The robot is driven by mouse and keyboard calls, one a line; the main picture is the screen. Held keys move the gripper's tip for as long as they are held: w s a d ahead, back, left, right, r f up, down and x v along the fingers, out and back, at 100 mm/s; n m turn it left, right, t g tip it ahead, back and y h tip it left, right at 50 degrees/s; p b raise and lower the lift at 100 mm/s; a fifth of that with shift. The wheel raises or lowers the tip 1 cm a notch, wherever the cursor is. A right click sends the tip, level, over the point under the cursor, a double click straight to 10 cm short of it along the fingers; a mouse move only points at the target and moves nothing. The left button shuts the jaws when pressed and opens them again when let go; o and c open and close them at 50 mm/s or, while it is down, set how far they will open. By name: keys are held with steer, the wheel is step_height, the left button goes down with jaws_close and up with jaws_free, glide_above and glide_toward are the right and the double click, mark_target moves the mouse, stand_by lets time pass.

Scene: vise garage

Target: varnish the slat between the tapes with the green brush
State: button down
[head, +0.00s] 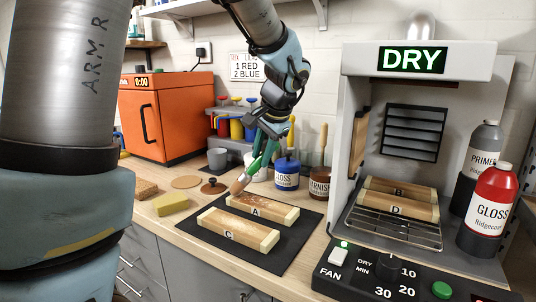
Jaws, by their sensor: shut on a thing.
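My gripper (267,136) is shut on the green brush (257,163), which is tilted down and left. Its brown bristles (237,187) are at the left end of slat A (265,208); I cannot tell whether they touch it. Slat A lies on the black mat (289,247), with cream tape at its ends and patchy reddish-brown wood between. Slat C (240,232) lies in front, paler between its cream tapes (269,241). The brown varnish jar (320,189) stands behind the mat at right, a handle sticking up from it.
A blue gloss jar (287,181) stands left of the varnish. Slats B (400,188) and D (397,207) lie on a rack in the cabinet with a lit DRY sign (411,60). A yellow sponge (172,205) and dark-knobbed lid (213,187) lie left of the mat.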

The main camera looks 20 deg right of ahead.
step_height(320, 180, up, 6)
steer(key=p, duration=0.4)
steer(key=shift+p, duration=0.4)
steer(key=shift+r, duration=0.1)
step_height(320, 180, up, 3)
steer(key=shift+f+p, duration=0.1)
steer(key=shift+p, duration=1.05)
steer(key=shift+a+f, duration=0.1)
stand_by(0.3)
steer(key=shift+s+a+f+t+h+b, duration=0.1)
steer(key=shift+a+f+t+h+b, duration=0.15)
steer(key=shift+a+b, duration=0.35)
steer(key=shift+a+f+t+h+b, duration=0.15)
steer(key=shift+a+h+b, duration=0.2)
steer(key=shift+b, duration=0.55)
steer(key=shift+d, duration=0.1)
